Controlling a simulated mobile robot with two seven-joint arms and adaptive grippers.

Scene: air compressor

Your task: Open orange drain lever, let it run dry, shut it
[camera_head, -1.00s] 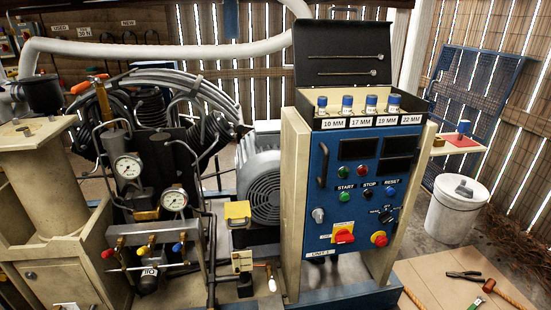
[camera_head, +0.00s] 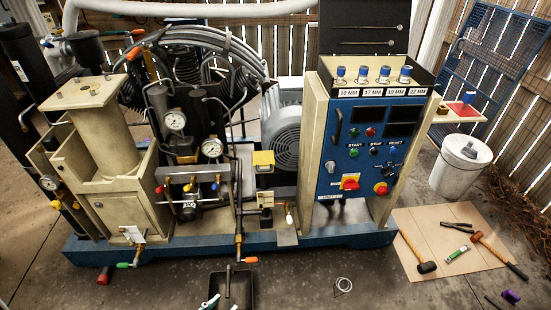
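A small orange-handled lever (camera_head: 250,260) sits low at the front of the compressor, at the bottom of a thin vertical pipe (camera_head: 238,235). Its handle points to the right, roughly level. A dark open pan (camera_head: 233,290) stands on the floor below it. I cannot see any liquid running from the pipe. The pictures carry no label telling which is the drain lever.
A green-handled valve (camera_head: 123,265) and a red-ended part (camera_head: 105,275) sit low at the left. A wire coil (camera_head: 343,285) lies on the floor. Tools lie on a cardboard sheet (camera_head: 430,225) at right, near a white bucket (camera_head: 458,170).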

